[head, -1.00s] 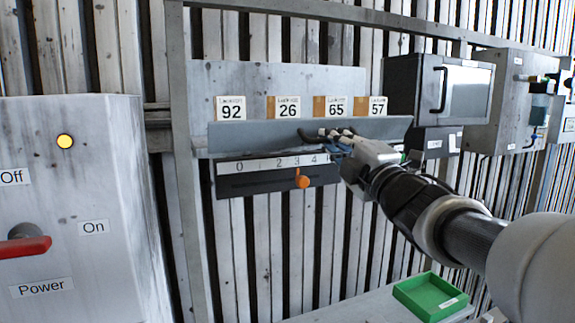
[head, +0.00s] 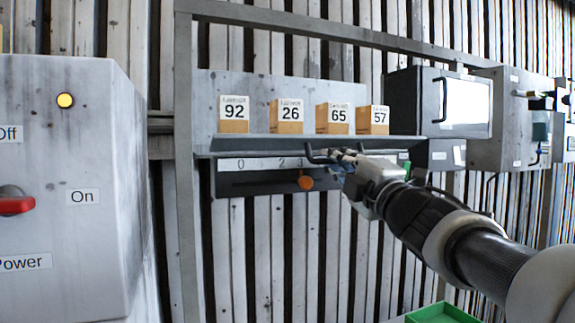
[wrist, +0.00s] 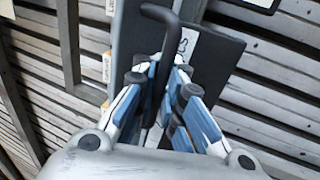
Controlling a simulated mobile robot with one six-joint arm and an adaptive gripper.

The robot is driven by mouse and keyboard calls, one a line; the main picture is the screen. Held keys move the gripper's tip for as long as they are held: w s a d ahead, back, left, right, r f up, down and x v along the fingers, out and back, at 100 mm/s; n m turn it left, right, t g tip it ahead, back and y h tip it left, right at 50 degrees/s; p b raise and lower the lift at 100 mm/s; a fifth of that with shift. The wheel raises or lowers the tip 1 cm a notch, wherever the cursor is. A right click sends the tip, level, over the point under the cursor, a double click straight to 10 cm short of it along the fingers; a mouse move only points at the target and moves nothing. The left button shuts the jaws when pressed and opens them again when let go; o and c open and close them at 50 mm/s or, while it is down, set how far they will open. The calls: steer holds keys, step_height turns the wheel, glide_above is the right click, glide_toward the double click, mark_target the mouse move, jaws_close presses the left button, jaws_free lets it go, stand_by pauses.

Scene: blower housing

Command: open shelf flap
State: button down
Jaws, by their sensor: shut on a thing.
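The shelf flap (head: 262,147) is a long grey metal panel along the front of the wall shelf. In the head view it is seen almost edge-on, roughly level, below the boxes. Its dark bent handle (head: 318,155) sticks out at the front; it also shows in the wrist view (wrist: 160,14). My gripper (head: 343,158) is at the handle in front of the flap. In the wrist view its blue and white fingers (wrist: 158,84) are shut on the handle. The fingers partly hide the handle's lower end.
Several numbered boxes (head: 290,115) stand on the shelf, with their fronts clear. A dark scale with an orange knob (head: 305,183) lies just below. A black cabinet (head: 463,100) is to the right. A grey power box (head: 85,190) stands at left, and a green tray (head: 440,315) sits low.

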steer(key=shift+w+f, duration=0.15)
steer(key=shift+f, duration=0.25)
steer(key=c, duration=2.2)
jaws_free()
steer(key=shift+o, duration=1)
steer(key=shift+s+r, duration=0.15)
steer(key=shift+s, duration=0.05)
steer(key=v, duration=0.7)
steer(key=shift+s, duration=0.25)
steer(key=shift+d, duration=0.15)
steer(key=shift+c, duration=0.6)
